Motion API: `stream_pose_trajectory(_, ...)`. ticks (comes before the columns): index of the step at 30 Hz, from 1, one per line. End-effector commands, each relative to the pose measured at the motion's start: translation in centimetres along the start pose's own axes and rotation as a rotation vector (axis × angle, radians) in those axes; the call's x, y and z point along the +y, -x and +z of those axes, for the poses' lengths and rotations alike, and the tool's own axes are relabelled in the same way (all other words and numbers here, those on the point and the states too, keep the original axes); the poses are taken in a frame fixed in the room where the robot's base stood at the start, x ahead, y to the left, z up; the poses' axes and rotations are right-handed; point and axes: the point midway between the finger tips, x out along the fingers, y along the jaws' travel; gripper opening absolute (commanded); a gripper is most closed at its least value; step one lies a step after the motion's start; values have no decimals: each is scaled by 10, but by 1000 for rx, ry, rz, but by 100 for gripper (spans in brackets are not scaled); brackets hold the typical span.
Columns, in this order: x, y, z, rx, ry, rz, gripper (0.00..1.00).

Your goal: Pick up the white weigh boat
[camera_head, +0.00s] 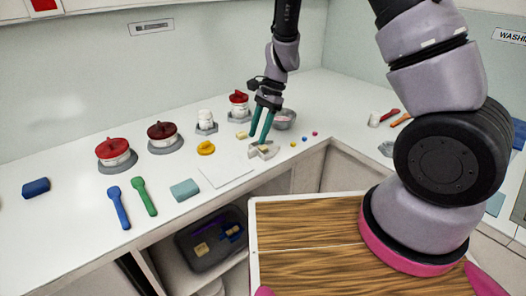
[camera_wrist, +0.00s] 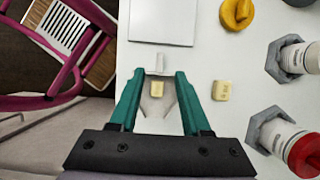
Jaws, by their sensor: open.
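The white weigh boat (camera_head: 270,154) lies on the white counter at its front edge, near the inner corner. A small cream block (camera_head: 264,147) sits in it. My gripper (camera_head: 257,139), with green fingers, is open and pointing down at the boat. In the wrist view the boat (camera_wrist: 152,110) and its cream block (camera_wrist: 157,89) show between the two spread fingers (camera_wrist: 160,74). Part of the boat is hidden by the gripper's palm. I cannot tell whether the fingers touch it.
A second cream block (camera_wrist: 222,90) lies close to the right finger. A white sheet (camera_head: 226,175), a yellow knob-shaped piece (camera_head: 206,148) and a metal bowl (camera_head: 285,119) are near. Red-lidded jars (camera_head: 116,152) stand behind left. Small coloured beads (camera_head: 304,139) lie right.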

Motion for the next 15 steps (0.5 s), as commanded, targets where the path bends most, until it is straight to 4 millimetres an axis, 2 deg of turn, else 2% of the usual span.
stream_pose_trajectory(9, 2, -44, 1, -1, -1, 4, 48)
stream_pose_trajectory(15, 1, -52, 1, -1, 0, 0, 48)
